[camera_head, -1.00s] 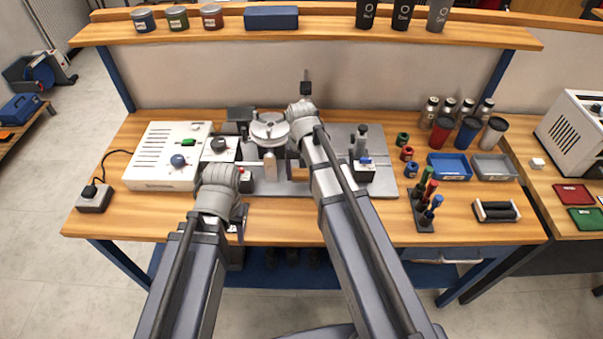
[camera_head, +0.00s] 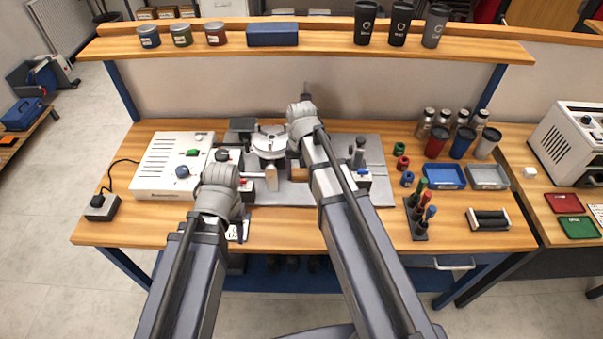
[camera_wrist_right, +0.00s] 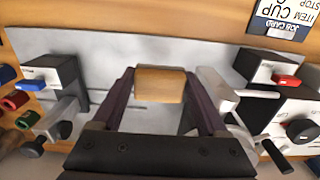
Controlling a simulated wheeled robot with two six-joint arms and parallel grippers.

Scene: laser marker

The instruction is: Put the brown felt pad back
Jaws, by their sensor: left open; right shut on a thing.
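The brown felt pad (camera_wrist_right: 160,84) is a tan-brown block between the fingertips of my right gripper (camera_wrist_right: 160,96) in the right wrist view. My right gripper is shut on it, over the grey plate. In the head view a bit of brown (camera_head: 299,174) shows beside my right arm, which hides most of the gripper. My left gripper (camera_head: 238,212) is open, left of the pad, near the front left of the plate. Its fingers are mostly hidden by its own wrist.
A white control unit (camera_head: 160,182) stands left. Blue (camera_head: 444,184) and grey trays (camera_head: 487,184) and a screwdriver rack (camera_head: 419,231) stand right. The front bench strip is mostly clear.

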